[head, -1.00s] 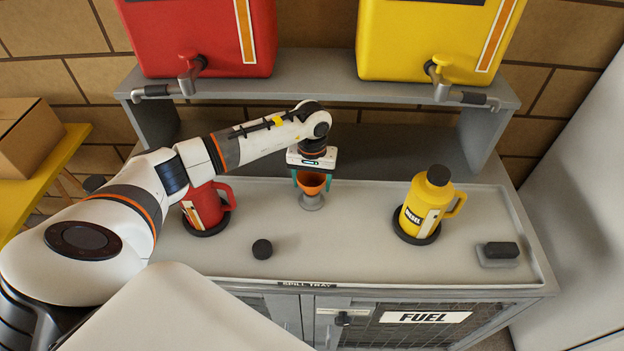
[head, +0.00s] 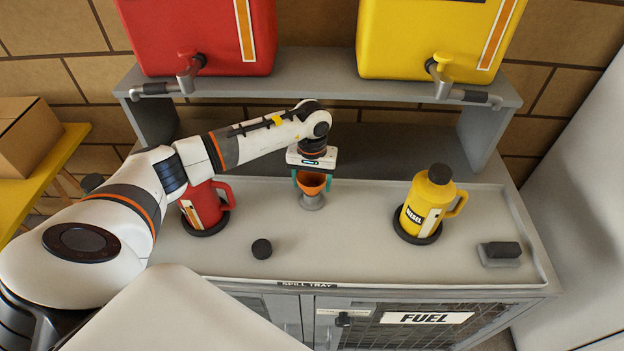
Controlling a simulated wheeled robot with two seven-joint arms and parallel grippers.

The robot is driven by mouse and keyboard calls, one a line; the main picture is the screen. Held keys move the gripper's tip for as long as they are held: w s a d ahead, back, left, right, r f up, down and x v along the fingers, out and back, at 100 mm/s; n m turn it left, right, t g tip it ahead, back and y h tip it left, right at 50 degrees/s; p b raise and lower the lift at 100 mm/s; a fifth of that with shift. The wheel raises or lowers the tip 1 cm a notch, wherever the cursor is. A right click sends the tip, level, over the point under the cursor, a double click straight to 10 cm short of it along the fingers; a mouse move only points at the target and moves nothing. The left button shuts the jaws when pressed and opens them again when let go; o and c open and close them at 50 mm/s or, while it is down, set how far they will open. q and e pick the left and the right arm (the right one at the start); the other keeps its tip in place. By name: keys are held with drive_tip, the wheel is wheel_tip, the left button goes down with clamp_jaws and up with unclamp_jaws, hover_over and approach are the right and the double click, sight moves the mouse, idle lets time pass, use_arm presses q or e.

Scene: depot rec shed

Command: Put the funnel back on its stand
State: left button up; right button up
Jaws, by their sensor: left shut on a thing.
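The orange funnel (head: 312,183) is between the two teal fingers of my left gripper (head: 312,186), which is shut on it. The grey stand (head: 312,202) is directly below the funnel on the spill tray. The funnel's lower end meets the top of the stand in the picture. I cannot tell whether its weight rests there. The funnel looks upright. My right gripper is not in view.
A red can (head: 203,208) stands left of the stand, partly behind my left arm. A yellow diesel can (head: 428,205) stands to the right. A black cap (head: 262,249) lies in front on the spill tray (head: 340,255). A grey shelf (head: 310,88) overhangs behind.

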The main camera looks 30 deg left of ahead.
use_arm(q)
drive_tip(key=shift+f+b, duration=0.35)
drive_tip(key=shift+f, duration=0.05)
drive_tip(key=o, duration=0.7)
drive_tip(key=shift+o, duration=0.2)
wheel_tip(320, 180, up, 11)
drive_tip(key=p, duration=0.5)
drive_tip(key=shift+p, duration=0.4)
drive_tip(key=shift+s+f, duration=0.1)
